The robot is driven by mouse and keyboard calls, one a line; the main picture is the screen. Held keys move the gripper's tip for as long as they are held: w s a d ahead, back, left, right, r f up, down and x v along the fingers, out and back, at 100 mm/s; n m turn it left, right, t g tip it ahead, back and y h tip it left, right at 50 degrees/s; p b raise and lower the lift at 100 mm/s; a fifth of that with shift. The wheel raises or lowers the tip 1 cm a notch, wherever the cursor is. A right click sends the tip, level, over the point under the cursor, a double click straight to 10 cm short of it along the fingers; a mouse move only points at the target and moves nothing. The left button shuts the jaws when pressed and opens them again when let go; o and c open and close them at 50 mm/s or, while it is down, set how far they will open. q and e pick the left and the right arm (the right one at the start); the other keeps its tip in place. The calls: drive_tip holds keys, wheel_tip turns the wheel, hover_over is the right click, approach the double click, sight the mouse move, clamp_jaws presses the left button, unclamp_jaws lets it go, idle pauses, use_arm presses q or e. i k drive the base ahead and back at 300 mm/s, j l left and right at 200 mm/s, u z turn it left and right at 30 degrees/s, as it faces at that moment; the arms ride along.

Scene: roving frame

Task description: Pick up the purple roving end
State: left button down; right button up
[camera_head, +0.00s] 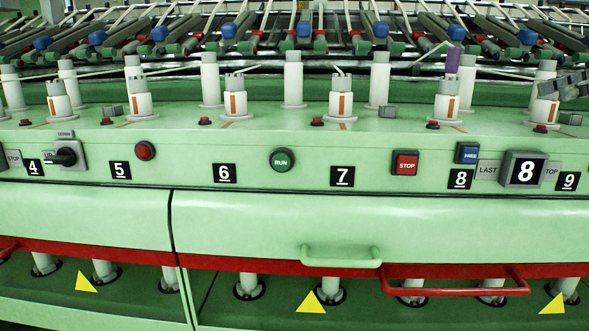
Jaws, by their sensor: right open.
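The purple roving end (452,60) is a short purple upright piece above the white spindle top at station 8, right of centre. A thin pale strand runs beside it at its upper left. My right gripper (566,87) shows only in part at the right edge, above station 9. It is open, with nothing seen in it, and it is apart from the purple piece, to its right and slightly lower. My left gripper is not in view.
White spindles with orange stripes stand along the green rail, with taller white posts (293,80) behind. A red handle bar (455,291) sits below.

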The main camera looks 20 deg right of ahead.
sight(454, 53)
drive_tip(key=k, duration=1.15)
